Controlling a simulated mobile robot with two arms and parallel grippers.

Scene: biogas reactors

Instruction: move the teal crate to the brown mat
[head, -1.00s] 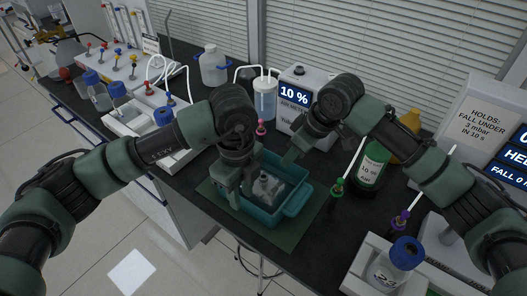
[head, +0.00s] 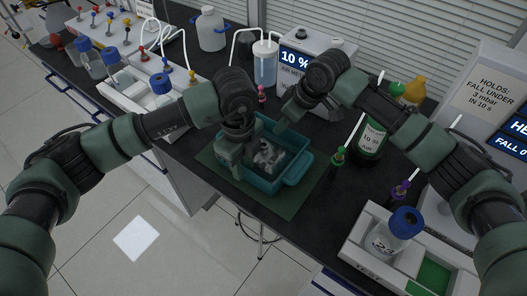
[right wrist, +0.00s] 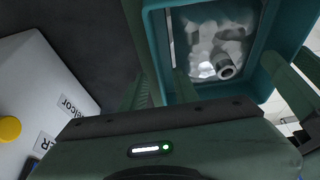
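The teal crate (head: 297,168) stands on a dark green mat (head: 207,160) on the black bench. My left gripper (head: 236,160) is at the crate's left wall, pointing down. I see no brown mat.
A wash bottle (head: 264,68) and a white device reading 10 % (head: 305,62) stand behind the crate. A green bottle (head: 371,135) and a white tray with a blue-capped bottle (head: 404,228) are to the right. A white rack (head: 137,92) is at left.

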